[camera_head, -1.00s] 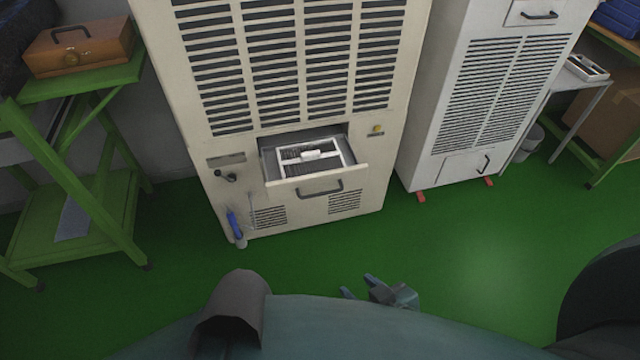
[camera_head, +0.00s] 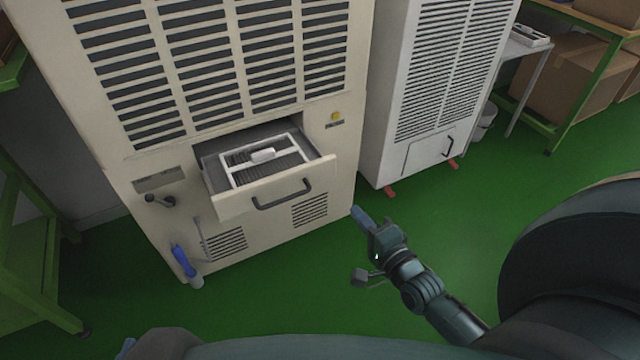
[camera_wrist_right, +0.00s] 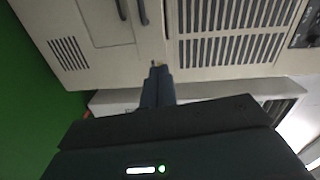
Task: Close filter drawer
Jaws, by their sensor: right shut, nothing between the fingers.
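The filter drawer (camera_head: 235,203) sticks out of the front of the beige cabinet (camera_head: 330,170). It holds a white-framed filter (camera_head: 265,160) and has a dark handle (camera_head: 282,193) on its front. My right gripper (camera_head: 360,214) is shut and empty, in front of the cabinet to the right of the drawer and apart from it. In the right wrist view its closed fingers (camera_wrist_right: 157,76) point at the cabinet's vented face. Part of the drawer front (camera_wrist_right: 100,22) shows at that view's top. A small bluish tip at the head view's lower left may be my left gripper (camera_head: 126,347).
A second, white cabinet (camera_head: 385,130) stands to the right, with its own small panel low down. A green rack (camera_head: 35,260) stands at the left. The green floor in front is clear.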

